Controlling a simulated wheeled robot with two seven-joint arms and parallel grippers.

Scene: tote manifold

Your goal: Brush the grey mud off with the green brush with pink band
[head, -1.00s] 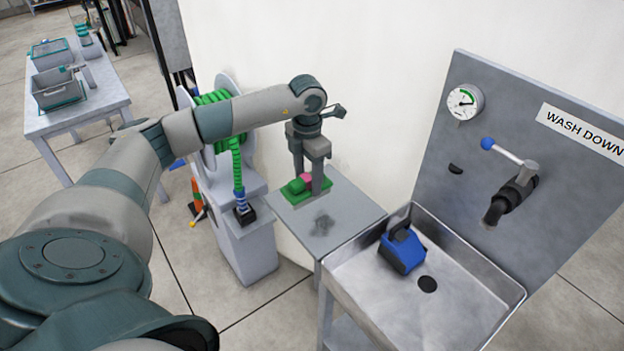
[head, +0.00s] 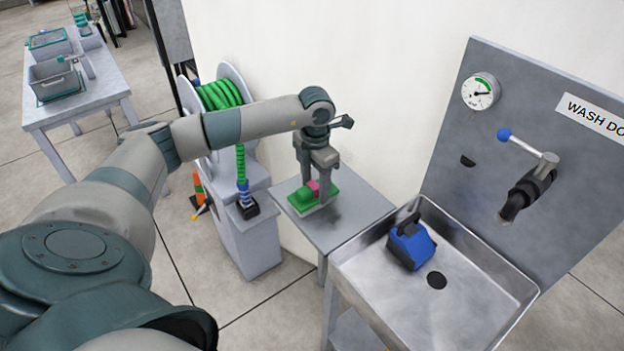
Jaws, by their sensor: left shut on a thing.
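The green brush with the pink band (head: 305,196) is over the small grey side table (head: 360,205), bristle side down. My left gripper (head: 317,189) points down and is shut on the brush; its fingers hide part of the handle and band. My right gripper is not in view.
A steel sink (head: 470,318) with a blue tool (head: 411,246) in it stands right of the table. A wash-down panel (head: 455,130) with gauge and tap rises behind. A green hose reel (head: 222,95) stands left. A bench with baskets (head: 55,80) is far left.

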